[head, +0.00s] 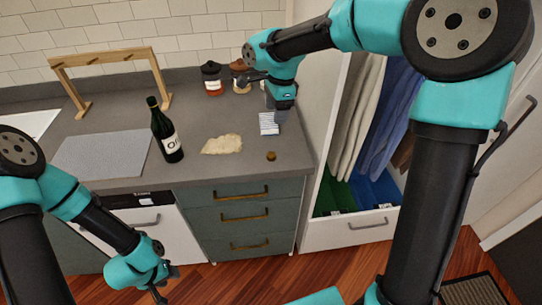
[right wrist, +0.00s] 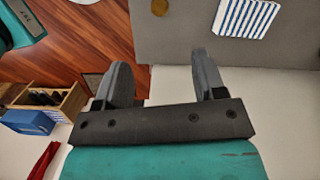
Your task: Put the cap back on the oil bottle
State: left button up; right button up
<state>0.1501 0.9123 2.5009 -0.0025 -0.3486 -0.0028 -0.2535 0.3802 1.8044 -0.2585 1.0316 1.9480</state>
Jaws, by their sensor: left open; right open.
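The dark green oil bottle (head: 166,137), with a white label, stands upright on the grey counter. A small brown round cap (head: 271,156) lies on the counter near its front edge, to the right of the bottle. The cap also shows at the top edge of the right wrist view (right wrist: 159,5). My right gripper (head: 281,113) is above the counter's right side, behind the cap; its fingers (right wrist: 162,78) are apart with nothing between them. My left gripper (head: 160,291) hangs low in front of the cabinets, open and away from the bottle.
A striped cloth (head: 269,124) lies beneath my right gripper. A beige cloth-like patch (head: 222,144) lies between bottle and cap. A grey mat (head: 103,154), a wooden rack (head: 104,56) and jars (head: 212,78) are on the counter. An open wardrobe (head: 352,232) stands at the right.

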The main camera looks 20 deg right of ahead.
send_over(271, 154)
notch_tip(271, 154, down, 12)
jog(key=shift+d+r, duration=0.15)
dwell(0.4)
jog(key=shift+s+f, duration=0.1)
jog(key=shift+f, duration=2.5)
jog(key=shift+c, duration=0.2)
jog(key=c, duration=0.9)
jog(key=shift+r, duration=0.1)
jog(key=shift+c, duration=0.2)
